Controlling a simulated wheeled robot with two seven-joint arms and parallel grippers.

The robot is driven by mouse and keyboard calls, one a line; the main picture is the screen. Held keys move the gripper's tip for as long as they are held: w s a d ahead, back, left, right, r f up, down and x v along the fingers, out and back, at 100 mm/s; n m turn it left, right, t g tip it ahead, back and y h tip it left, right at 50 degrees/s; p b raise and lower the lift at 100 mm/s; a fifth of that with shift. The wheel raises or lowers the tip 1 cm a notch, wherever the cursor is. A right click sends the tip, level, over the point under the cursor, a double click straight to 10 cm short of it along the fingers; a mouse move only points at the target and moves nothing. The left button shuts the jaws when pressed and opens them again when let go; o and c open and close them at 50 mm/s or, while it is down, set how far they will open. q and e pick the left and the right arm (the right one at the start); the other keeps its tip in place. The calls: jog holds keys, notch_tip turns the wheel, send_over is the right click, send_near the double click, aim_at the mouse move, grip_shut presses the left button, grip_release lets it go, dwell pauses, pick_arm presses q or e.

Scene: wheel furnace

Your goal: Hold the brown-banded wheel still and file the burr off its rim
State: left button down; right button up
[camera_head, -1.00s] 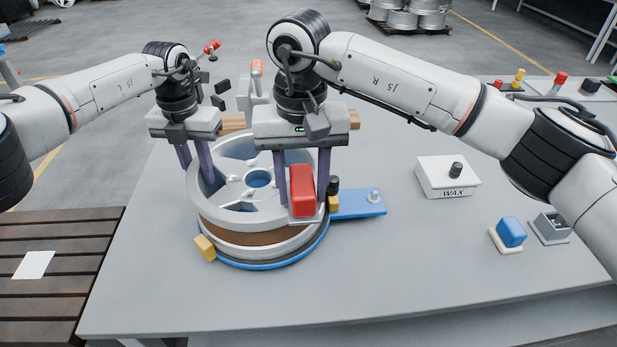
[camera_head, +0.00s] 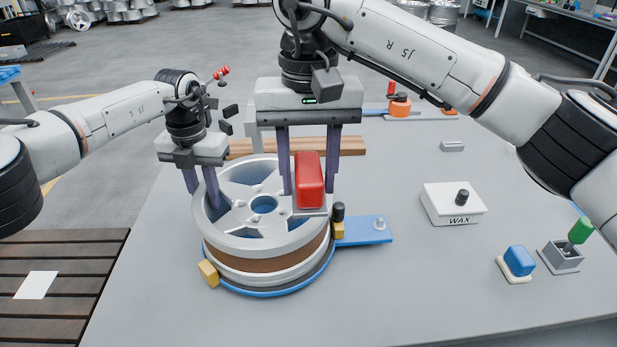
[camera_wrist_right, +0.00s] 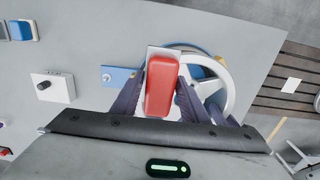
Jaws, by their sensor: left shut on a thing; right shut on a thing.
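The brown-banded wheel (camera_head: 266,264) lies flat on a round blue-edged fixture (camera_head: 270,292) with yellow blocks at its side. My left gripper (camera_head: 203,203) is shut on the wheel at the left of its rim, its fingertips partly inside the rim. My right gripper (camera_head: 308,185) is shut on the red-handled file (camera_head: 310,172), which has a flat pale plate under it. The file is over the right part of the wheel's rim; whether it touches is unclear. The red handle also shows between the fingers in the right wrist view (camera_wrist_right: 161,88). I cannot make out a burr.
A white WAX box (camera_head: 440,206), a blue block on a pale base (camera_head: 519,262) and a grey holder with a green handle (camera_head: 579,232) stand to the right. A wooden bar (camera_head: 340,146) lies behind the wheel.

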pick_arm(q)
jog(key=shift+w+a+r, duration=0.1)
jog(key=shift+a, duration=0.05)
jog(key=c, duration=1.5)
grip_release()
jog(key=shift+o, duration=0.2)
jog(key=shift+r, duration=3.7)
jog(key=shift+r, duration=0.1)
notch_tip(320, 180, up, 7)
jog(key=shift+r, duration=0.15)
